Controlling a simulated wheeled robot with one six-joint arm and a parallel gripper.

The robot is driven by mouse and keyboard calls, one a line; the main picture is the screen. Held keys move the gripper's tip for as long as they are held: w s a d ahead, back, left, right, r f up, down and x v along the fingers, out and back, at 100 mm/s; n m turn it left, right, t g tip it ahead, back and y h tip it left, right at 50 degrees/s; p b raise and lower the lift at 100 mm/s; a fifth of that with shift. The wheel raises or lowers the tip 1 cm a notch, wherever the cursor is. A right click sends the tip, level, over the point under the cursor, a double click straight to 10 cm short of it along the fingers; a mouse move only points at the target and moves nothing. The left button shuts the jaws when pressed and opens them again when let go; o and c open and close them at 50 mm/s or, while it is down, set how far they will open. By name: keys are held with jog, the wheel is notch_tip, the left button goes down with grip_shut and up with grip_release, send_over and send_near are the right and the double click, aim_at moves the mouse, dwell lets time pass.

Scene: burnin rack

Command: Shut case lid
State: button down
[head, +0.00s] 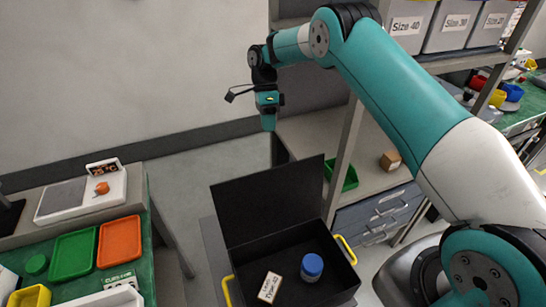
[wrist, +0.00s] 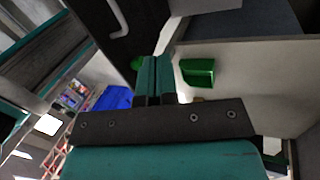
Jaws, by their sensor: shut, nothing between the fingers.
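The black case (head: 300,252) stands open in the lower middle of the head view. Its lid (head: 268,197) stands up at the far side, leaning slightly back. Inside lie a jar with a blue cap (head: 312,267) and a small labelled block (head: 269,287). Yellow handles show at the case's sides. My gripper (head: 268,127) is shut and empty, pointing down; in the picture it appears above the lid's top edge, apart from it. In the wrist view the shut fingers (wrist: 157,78) show at the centre; I cannot make out the case there.
At right, a shelf rack (head: 345,150) bears grey bins, a green bin (head: 349,178) and a small brown box (head: 390,160). Open floor lies left of the case.

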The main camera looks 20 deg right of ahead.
jog(key=s+a+f+p, duration=0.1)
jog(key=s+f+p, duration=0.4)
jog(key=s+f, duration=0.1)
jog(key=shift+s+f, duration=0.35)
jog(key=shift+f, duration=0.2)
jog(key=shift+a, duration=0.15)
